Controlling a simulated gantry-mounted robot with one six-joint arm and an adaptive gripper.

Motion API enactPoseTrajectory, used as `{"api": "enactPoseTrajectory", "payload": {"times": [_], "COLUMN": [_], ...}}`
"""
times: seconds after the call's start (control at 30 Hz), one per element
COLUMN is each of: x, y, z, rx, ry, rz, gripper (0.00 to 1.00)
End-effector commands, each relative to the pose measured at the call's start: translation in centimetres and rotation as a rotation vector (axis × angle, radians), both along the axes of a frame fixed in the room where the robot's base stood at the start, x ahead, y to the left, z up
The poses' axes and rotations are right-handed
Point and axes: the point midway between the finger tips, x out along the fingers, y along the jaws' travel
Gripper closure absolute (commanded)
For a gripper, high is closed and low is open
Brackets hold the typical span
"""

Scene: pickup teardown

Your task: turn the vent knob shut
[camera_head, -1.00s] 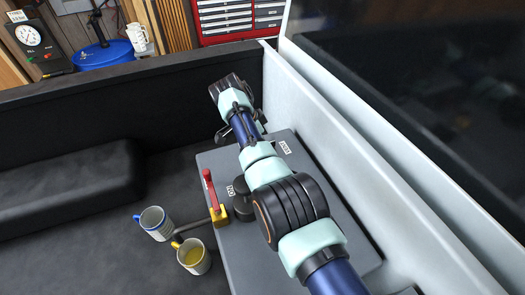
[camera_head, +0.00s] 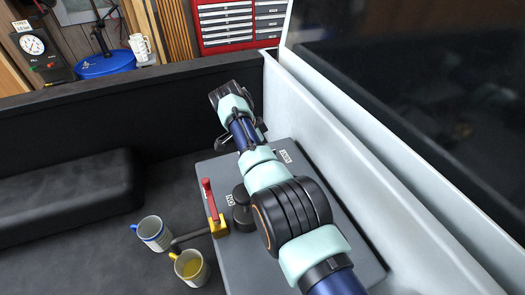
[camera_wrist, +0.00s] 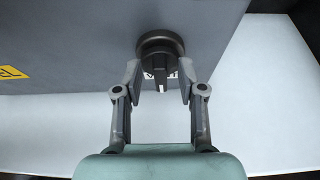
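In the wrist view a dark round knob (camera_wrist: 160,45) with a raised grip bar and a white pointer mark sits on the grey box. The pointer faces toward the bottom of the picture. My gripper (camera_wrist: 159,82) is open, with one fingertip on each side of the grip bar and visible gaps to it. In the head view my gripper (camera_head: 240,138) is at the far end of the grey box (camera_head: 335,215), largely hidden by my arm. The knob between the fingers is hidden there. Lettering behind it is partly covered.
A pale wall (camera_head: 350,130) runs close along the right.

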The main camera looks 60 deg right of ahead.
Motion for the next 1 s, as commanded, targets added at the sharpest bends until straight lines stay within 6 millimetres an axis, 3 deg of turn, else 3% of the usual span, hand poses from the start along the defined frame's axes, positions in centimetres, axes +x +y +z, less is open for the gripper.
{"api": "enactPoseTrajectory", "payload": {"times": [0.17, 0.5, 1.0], "x": [0.3, 1.8, 1.9], "y": [0.3, 2.0, 2.2], "z": [1.0, 6.5, 6.9], "rx": [-0.002, -0.001, 0.0], "ry": [-0.002, -0.001, 0.0], "rz": [0.002, 0.0, 0.0], "gripper": [0.6, 0.6, 0.6]}}
